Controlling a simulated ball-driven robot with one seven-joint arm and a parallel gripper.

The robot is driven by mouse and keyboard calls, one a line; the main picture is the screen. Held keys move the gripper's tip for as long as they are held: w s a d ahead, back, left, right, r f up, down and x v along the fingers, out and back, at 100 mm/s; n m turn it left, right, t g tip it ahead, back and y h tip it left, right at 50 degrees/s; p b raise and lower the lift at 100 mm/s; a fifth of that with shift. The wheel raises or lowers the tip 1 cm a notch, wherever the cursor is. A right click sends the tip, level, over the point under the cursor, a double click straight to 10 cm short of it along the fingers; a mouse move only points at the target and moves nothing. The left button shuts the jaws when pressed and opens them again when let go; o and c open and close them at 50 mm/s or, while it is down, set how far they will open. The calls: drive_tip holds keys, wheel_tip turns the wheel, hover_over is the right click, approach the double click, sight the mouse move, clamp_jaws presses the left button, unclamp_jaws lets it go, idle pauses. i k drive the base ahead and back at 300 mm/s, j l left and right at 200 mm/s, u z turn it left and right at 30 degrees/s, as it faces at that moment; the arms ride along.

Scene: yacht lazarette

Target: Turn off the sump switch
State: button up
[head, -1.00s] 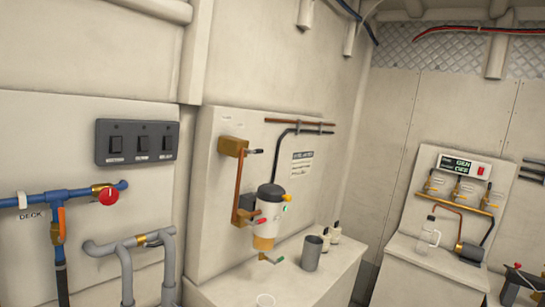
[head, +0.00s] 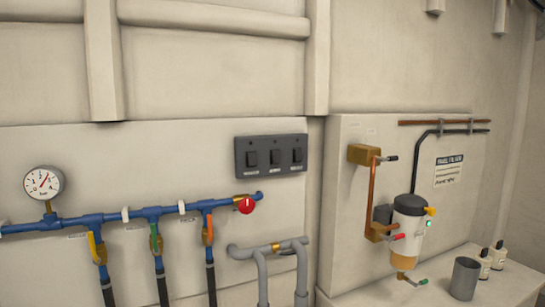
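A dark grey switch panel (head: 271,155) with three black rocker switches in a row is on the cream wall, right of centre in the head view. The rockers are a left one (head: 251,158), a middle one (head: 275,157) and a right one (head: 297,155). Each has a small label below it, too small to read, so I cannot tell which is the sump switch. I cannot tell which way the rockers are set. My gripper is not in view.
Below the panel run a blue pipe (head: 108,215) with coloured valve handles, a red knob (head: 246,205) and a pressure gauge (head: 43,183). Grey pipes (head: 268,248) stand below. To the right are a filter unit (head: 407,232), a grey cup (head: 465,278) and small bottles on a ledge.

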sight(276, 153)
drive_tip(key=i+l, duration=0.35)
drive_tip(key=i, duration=0.2)
drive_tip(key=i+l, duration=0.3)
drive_tip(key=i, duration=0.2)
drive_tip(key=i+l, duration=0.35)
drive_tip(key=i, duration=0.2)
drive_tip(key=i+l+z, duration=0.1)
drive_tip(key=i+l, duration=0.2)
drive_tip(key=i, duration=0.25)
